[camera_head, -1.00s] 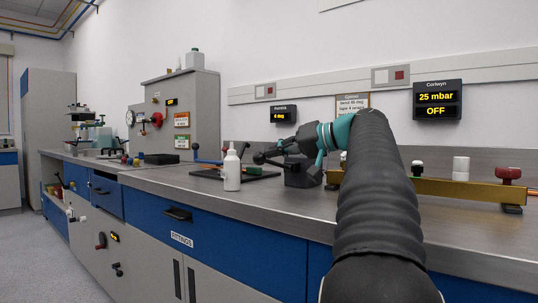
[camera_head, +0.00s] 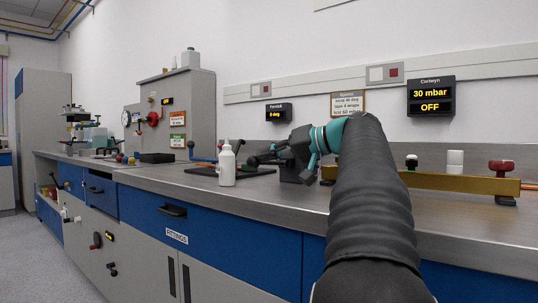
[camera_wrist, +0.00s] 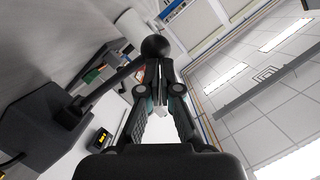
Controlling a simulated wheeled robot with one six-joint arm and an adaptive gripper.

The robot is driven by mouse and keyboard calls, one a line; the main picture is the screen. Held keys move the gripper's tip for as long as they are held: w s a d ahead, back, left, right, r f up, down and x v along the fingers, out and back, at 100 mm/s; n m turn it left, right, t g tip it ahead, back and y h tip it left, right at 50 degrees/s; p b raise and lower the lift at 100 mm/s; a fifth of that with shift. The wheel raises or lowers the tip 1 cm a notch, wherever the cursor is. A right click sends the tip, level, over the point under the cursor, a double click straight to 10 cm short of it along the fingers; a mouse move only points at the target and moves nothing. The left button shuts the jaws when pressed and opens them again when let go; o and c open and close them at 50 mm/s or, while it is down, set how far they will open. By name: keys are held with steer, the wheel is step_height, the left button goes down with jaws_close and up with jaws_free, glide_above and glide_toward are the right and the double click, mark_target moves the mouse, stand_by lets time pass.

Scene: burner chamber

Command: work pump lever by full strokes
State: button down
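The pump lever has a black ball knob, seen in the wrist view (camera_wrist: 155,46). Its dark rod runs left to the black pump body (camera_wrist: 72,116), which stands on the bench in the head view (camera_head: 291,172). My gripper (camera_head: 260,157) reaches left along the bench at the lever. In the wrist view both fingers (camera_wrist: 159,72) converge at the knob with only a narrow gap and appear closed on it; the exact contact is hard to see. The right wall display (camera_head: 431,99) reads 30 mbar and OFF. A smaller display (camera_head: 272,113) shows degrees, its digit unclear.
A white bottle (camera_head: 227,165) stands close in front of my gripper. A dark flat tray (camera_head: 205,170) lies behind it. A brass bar (camera_head: 450,183) with knobs lies right on the bench. A grey cabinet (camera_head: 190,110) stands left. The front of the bench top is clear.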

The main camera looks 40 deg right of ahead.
steer(key=r+p+v, duration=0.1)
steer(key=p+v, duration=0.1)
steer(key=v, duration=0.4)
steer(key=r+p+v, duration=0.2)
steer(key=v, duration=0.5)
steer(key=shift+w+p, duration=0.35)
steer(key=shift+w, duration=0.15)
steer(key=shift+w, duration=0.1)
